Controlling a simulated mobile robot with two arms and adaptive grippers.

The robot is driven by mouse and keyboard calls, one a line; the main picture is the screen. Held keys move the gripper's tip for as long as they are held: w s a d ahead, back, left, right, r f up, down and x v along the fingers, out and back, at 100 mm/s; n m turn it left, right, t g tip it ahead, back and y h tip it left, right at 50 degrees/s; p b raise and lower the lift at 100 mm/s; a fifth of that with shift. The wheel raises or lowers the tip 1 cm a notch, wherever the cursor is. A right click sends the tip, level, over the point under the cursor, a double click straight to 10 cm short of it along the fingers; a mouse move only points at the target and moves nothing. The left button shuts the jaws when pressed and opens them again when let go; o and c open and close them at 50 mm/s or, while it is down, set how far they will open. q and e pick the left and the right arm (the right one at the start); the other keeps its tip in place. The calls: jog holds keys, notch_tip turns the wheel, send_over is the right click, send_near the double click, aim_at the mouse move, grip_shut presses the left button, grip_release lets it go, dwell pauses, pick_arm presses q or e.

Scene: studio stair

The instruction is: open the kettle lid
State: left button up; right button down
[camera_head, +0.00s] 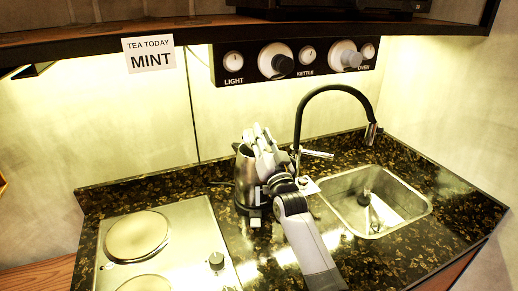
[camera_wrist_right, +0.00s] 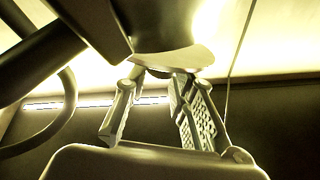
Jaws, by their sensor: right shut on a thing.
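The steel kettle (camera_head: 243,176) stands on the dark stone counter between the hob and the sink. My right gripper (camera_head: 259,142) is over its top and hides much of the lid and the right side of the kettle. In the right wrist view, a pale rounded piece (camera_wrist_right: 178,58), seemingly the kettle lid, lies just beyond the fingertips. The fingers of my right gripper (camera_wrist_right: 158,82) close on a small dark part at its edge. How far the lid is raised cannot be told. My left gripper is not in view.
A black curved tap (camera_head: 299,110) rises right behind the kettle, close to my right arm; the sink (camera_head: 417,204) is to the right. A hob (camera_head: 192,238) lies left. A knob panel (camera_head: 232,74) and a "MINT" sign (camera_head: 150,54) hang above.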

jog(key=shift+d+m+t+b, duration=0.25)
jog(key=shift+m+t+b, duration=0.05)
jog(key=shift+m+b, duration=0.3)
jog(key=shift+h, duration=0.3)
jog(key=c, duration=1.3)
grip_release()
jog(key=shift+c, duration=0.2)
jog(key=shift+s, duration=0.1)
jog(key=v, duration=1.2)
